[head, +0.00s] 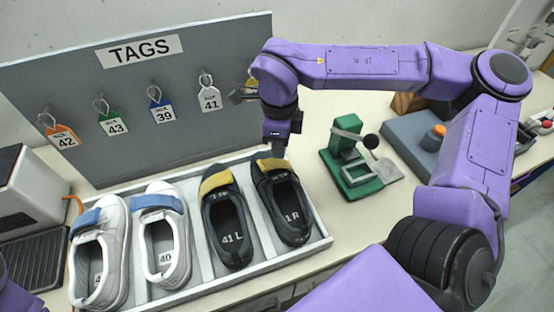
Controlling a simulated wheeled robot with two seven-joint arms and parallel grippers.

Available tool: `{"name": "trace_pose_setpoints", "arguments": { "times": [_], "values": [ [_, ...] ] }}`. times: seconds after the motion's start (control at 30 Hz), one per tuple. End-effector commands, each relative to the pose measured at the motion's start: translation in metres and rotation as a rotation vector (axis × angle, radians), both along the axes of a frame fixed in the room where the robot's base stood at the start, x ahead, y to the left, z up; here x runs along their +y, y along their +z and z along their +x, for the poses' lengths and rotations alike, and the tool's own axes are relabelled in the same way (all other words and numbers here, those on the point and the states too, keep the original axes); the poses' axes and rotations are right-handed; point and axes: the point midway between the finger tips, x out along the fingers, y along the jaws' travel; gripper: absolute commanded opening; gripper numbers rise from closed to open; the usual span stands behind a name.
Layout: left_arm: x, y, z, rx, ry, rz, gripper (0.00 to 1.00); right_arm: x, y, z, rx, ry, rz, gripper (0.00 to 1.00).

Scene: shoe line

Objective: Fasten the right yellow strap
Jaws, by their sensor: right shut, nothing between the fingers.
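The right black shoe (292,222), marked R, stands in the rightmost slot of the tray (207,293). Its yellow strap (271,166) lies across the top of the shoe at the far end; whether it is pressed down flat is hard to tell. My right gripper (277,152) points down at this strap, its fingers shut with nothing between them. The tips are at or just above the strap; I cannot tell if they touch. The left black shoe (232,240), marked 41 L, stands beside it with its yellow strap (216,181) across. My left gripper is out of view.
Two white shoes with blue straps (158,203) fill the tray's left slots. A grey TAGS board (150,125) with hanging tags stands behind. A green press (352,170) with a black-knobbed lever is to the right. Bare table lies between tray and press.

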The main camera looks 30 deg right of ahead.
Motion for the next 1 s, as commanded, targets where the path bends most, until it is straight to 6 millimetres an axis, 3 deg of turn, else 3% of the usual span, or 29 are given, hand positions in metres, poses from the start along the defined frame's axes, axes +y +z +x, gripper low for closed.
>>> {"name": "trace_pose_setpoints", "arguments": {
  "times": [0.53,1.0],
  "values": [
    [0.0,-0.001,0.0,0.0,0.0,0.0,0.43,0.0,-0.001,0.0,0.0,0.0,0.0,0.0],
    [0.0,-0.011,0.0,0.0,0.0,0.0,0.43,0.0,-0.02,0.0,0.001,0.0,-0.001,0.0]
  ]
}}
